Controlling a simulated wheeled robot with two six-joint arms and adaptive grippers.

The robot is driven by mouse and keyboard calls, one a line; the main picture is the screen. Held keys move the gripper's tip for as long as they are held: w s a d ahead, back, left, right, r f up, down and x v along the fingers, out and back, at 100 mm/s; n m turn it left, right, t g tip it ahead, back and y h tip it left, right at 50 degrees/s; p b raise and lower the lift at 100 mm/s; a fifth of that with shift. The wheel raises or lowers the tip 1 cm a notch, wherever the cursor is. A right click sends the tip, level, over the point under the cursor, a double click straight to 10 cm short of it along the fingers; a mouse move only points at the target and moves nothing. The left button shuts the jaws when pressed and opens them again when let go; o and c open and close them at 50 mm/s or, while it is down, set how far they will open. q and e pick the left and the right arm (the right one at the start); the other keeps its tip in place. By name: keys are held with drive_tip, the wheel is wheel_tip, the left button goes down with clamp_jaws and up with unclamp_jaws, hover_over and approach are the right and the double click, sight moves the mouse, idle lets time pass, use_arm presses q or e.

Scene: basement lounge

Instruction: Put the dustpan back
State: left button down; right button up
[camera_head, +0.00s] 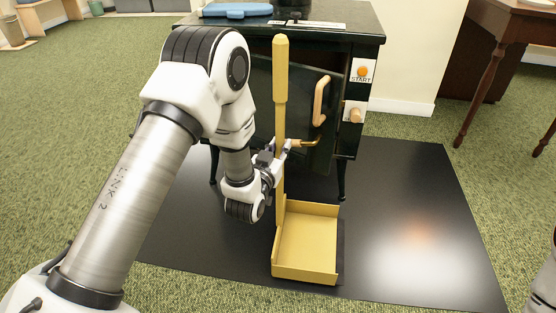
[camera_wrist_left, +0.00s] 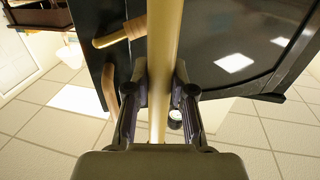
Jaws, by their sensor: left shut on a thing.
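A yellow dustpan (camera_head: 307,243) with a tall upright handle (camera_head: 281,88) stands in front of a dark stove, its open tray at the bottom right of the handle. My left gripper (camera_head: 281,160) is shut on the lower part of that handle. In the left wrist view the handle (camera_wrist_left: 164,70) runs between the two fingers of my left gripper (camera_wrist_left: 160,100). I cannot tell whether the tray touches the mat below. My right gripper is not in view.
The dark stove (camera_head: 345,60) has a door with a wooden handle (camera_head: 321,100) close behind the dustpan, and a START button (camera_head: 362,72). A black floor mat (camera_head: 420,200) lies under it, bare at right. A wooden table (camera_head: 497,40) stands at the right.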

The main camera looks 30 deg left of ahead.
use_arm(q)
drive_tip(key=shift+w+a, duration=0.45)
drive_tip(key=shift+w, duration=0.1)
drive_tip(key=shift+w+a+f+b, duration=0.15)
drive_tip(key=shift+f+b, duration=0.1)
drive_tip(key=shift+b, duration=0.2)
wheel_tip(320, 180, down, 3)
drive_tip(key=shift+f+b, duration=0.1)
drive_tip(key=shift+b, duration=1.1)
drive_tip(key=c, duration=1)
unclamp_jaws()
